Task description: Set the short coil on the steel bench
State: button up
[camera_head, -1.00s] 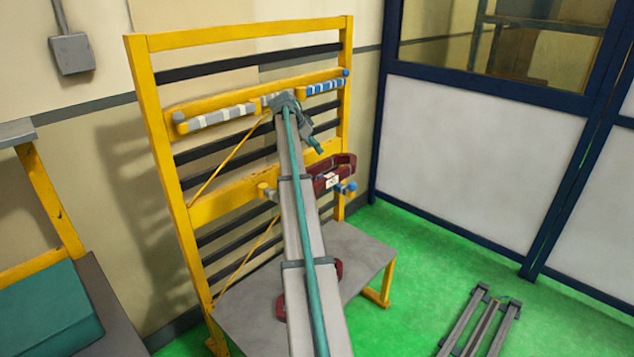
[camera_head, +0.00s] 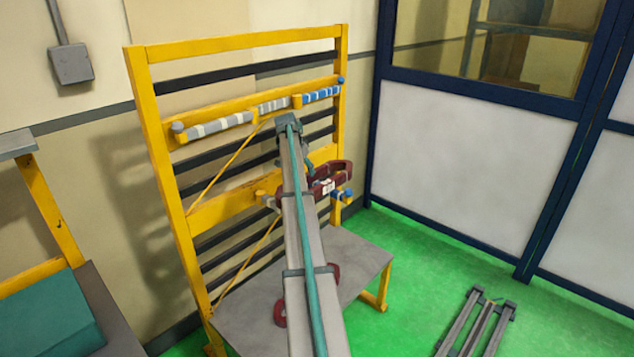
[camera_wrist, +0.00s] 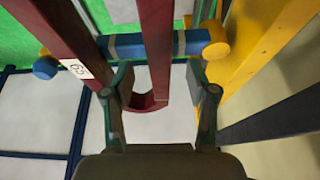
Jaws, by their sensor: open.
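A dark red coil (camera_head: 338,172) with a white label hangs at the rack's lower rail, around a blue peg (camera_head: 347,194). In the wrist view the red coil (camera_wrist: 155,40) shows two straight legs and a curved end, and its label seems to read 65. My gripper (camera_wrist: 160,76) is open, its fingers on either side of the coil's near leg and curved end, with no grip visible. In the head view my arm hides most of the gripper. The steel bench (camera_head: 245,312) is a grey top below the rack.
The yellow rack (camera_head: 150,110) stands behind the bench, with striped grey and blue pegs (camera_head: 322,94) on its upper rail. Grey rails (camera_head: 478,325) lie on the green floor at right. Bench top is clear at left and right.

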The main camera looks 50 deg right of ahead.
jog(key=shift+p+x, duration=0.55)
jog(key=shift+x, duration=1.35)
grip_shut()
jog(key=shift+d+r, duration=0.1)
